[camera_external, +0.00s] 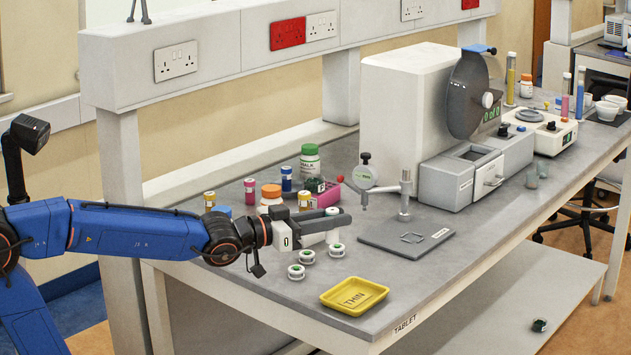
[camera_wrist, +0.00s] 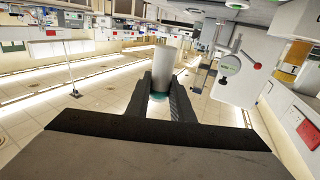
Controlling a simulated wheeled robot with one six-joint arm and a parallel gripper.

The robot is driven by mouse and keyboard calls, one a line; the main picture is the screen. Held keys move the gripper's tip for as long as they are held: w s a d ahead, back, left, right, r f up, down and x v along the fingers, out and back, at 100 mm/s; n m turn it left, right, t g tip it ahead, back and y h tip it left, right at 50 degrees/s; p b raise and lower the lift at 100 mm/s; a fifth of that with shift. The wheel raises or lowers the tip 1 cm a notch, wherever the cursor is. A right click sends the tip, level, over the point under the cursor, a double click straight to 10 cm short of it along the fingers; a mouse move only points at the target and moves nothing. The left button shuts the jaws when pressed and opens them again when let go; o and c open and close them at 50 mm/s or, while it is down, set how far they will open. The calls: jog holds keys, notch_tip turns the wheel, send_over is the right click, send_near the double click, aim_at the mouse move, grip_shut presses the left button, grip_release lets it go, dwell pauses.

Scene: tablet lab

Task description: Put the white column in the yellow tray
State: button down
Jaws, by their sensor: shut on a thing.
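The white column (camera_wrist: 163,70) stands between the two dark fingers of my gripper (camera_wrist: 162,92) in the wrist view. My gripper is shut on it. In the outside view my gripper (camera_external: 335,224) is over the near left part of the bench, and white parts of the column (camera_external: 333,237) show by the fingers. The yellow tray (camera_external: 327,298), with a "THIN" label in it, lies on the bench's front edge, in front and to the right of my gripper. No column shows in the tray.
Several small white round pots with green tops (camera_external: 296,271) sit below my gripper. Bottles (camera_external: 310,160) stand behind it. A dark grey plate (camera_external: 405,240) and a small stand (camera_external: 405,195) are to the right. Bare bench lies between the pots and the tray.

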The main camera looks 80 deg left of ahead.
jog(key=w+d+r+m+h, duration=0.15)
jog(key=w+d, duration=0.25)
jog(key=d, duration=0.5)
send_over(353, 299)
jog(key=shift+t+h, duration=0.3)
jog(key=shift+h, duration=0.15)
jog(key=f, duration=1)
jog(key=shift+w, duration=0.2)
jog(key=shift+f, duration=0.1)
jog(key=c, duration=1.6)
grip_release()
jog(key=shift+f, duration=0.1)
jog(key=shift+o, duration=0.2)
jog(key=shift+s+r, duration=0.2)
jog(key=s+d, duration=0.2)
jog(key=s, duration=0.9)
jog(key=shift+s+d, duration=0.2)
